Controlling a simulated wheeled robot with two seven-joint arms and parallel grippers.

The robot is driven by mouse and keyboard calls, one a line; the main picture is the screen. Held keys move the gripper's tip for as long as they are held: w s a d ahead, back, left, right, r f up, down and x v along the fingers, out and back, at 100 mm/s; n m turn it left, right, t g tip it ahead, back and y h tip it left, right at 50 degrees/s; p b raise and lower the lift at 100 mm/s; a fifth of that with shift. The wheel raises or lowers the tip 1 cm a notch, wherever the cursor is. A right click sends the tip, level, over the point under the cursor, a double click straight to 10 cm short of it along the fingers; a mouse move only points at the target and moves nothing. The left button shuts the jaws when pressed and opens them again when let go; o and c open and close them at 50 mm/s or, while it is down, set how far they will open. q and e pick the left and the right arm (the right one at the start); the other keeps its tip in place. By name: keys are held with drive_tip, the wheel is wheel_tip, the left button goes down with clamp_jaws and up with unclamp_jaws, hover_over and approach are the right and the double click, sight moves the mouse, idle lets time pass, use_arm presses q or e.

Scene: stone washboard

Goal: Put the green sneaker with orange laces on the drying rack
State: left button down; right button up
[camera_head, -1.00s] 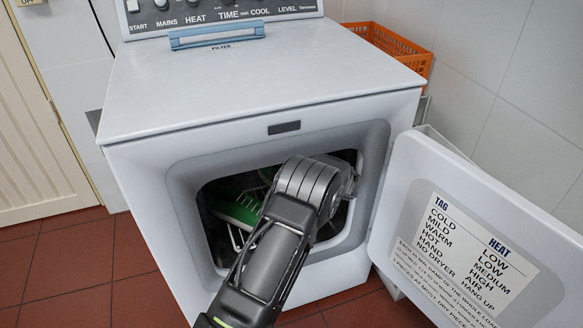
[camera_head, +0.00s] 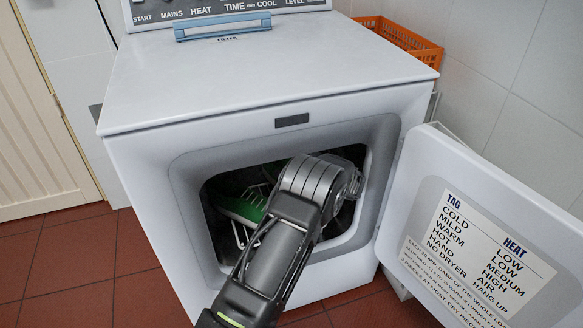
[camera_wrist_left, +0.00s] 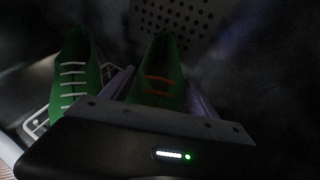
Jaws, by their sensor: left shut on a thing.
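The green sneaker with orange laces (camera_wrist_left: 160,72) is inside the dark dryer drum, in the middle of the left wrist view. My left gripper (camera_wrist_left: 158,92) is shut on it, one finger on each side. The drying rack (camera_wrist_left: 36,122) is a light wire frame in the drum, partly showing at the left. A second green sneaker, with white laces (camera_wrist_left: 75,75), is beside it on the left. In the head view a green sneaker (camera_head: 240,208) shows above the rack's wires. My left arm hides the gripper there. My right gripper is not in view.
The white dryer (camera_head: 250,80) has its door (camera_head: 470,220) swung open to the right. The drum opening's rim surrounds my arm. An orange basket (camera_head: 400,42) stands behind at the right. Red floor tiles are clear at the left.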

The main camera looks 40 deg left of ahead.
use_arm(q)
drive_tip(key=shift+f+b, duration=1)
drive_tip(key=shift+f, duration=0.85)
drive_tip(key=shift+f+b, duration=0.45)
drive_tip(key=shift+f, duration=0.1)
drive_tip(key=shift+c, duration=2.4)
unclamp_jaws()
drive_tip(key=o, duration=0.3)
drive_tip(key=shift+o, duration=0.2)
drive_tip(key=shift+f, duration=0.1)
drive_tip(key=shift+d, duration=0.25)
drive_tip(key=p+v, duration=0.2)
drive_tip(key=v, duration=0.4)
drive_tip(key=shift+s+d+r, duration=0.1)
drive_tip(key=shift+r, duration=0.2)
drive_tip(key=shift+s+d+r, duration=0.1)
drive_tip(key=shift+s+d, duration=0.05)
drive_tip(key=shift+d, duration=0.3)
